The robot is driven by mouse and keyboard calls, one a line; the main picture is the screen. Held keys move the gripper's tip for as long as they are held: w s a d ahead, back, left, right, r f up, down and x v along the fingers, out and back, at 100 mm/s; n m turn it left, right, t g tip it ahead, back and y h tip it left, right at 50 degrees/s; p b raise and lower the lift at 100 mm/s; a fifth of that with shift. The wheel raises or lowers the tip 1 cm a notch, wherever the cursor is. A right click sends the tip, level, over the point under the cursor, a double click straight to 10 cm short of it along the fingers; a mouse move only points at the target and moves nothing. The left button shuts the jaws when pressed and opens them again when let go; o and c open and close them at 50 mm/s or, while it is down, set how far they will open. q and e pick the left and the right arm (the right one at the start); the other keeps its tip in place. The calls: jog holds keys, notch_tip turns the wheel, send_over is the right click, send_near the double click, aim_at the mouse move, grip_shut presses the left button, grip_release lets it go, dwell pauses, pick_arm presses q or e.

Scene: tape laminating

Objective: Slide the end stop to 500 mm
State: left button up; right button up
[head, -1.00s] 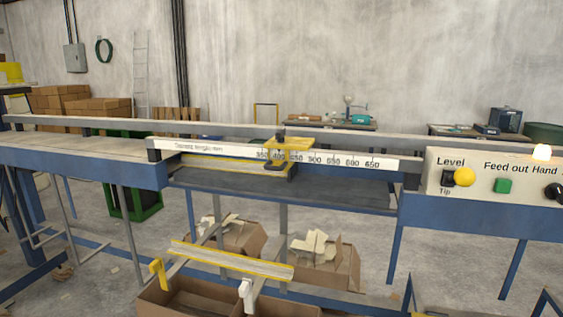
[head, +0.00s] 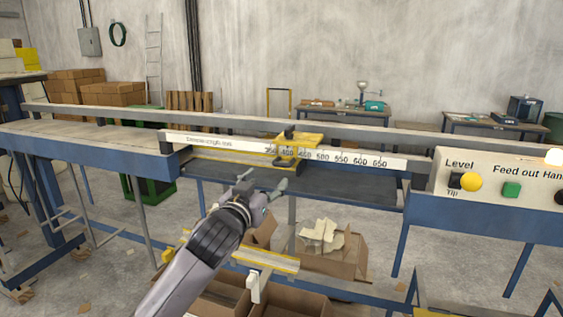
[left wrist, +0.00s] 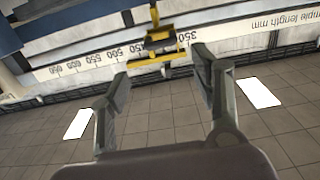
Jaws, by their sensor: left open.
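The end stop (head: 300,142) is a yellow bracket with a dark knob on top, seated on the white millimetre scale (head: 345,158). In the left wrist view the end stop (left wrist: 159,38) covers the scale between the 350 and 450 labels, so it stands near 400. The 500 label is uncovered on its larger-number side. My left gripper (head: 264,182) is open and empty, in front of and below the end stop, apart from it. In the left wrist view, its fingers (left wrist: 160,68) spread with the end stop between and beyond their tips. My right gripper is not in view.
A long grey rail (head: 380,135) runs behind the scale. The control panel (head: 500,180) with yellow and green buttons stands at the right. Below are a yellow-edged bar (head: 268,260) and cardboard boxes (head: 335,255). The scale right of the end stop is clear.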

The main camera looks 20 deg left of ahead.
aim_at(283, 166)
pick_arm(q)
jog(key=w+p, duration=0.1)
jog(key=w, duration=0.3)
jog(key=w+p, duration=0.1)
jog(key=w, duration=0.6)
jog(key=shift+w+d+p, duration=0.3)
jog(key=shift+w+p, duration=0.05)
jog(key=shift+p, duration=0.05)
jog(key=shift+c, duration=0.2)
jog(key=c, duration=1.3)
jog(key=shift+d+f, duration=0.1)
grip_shut()
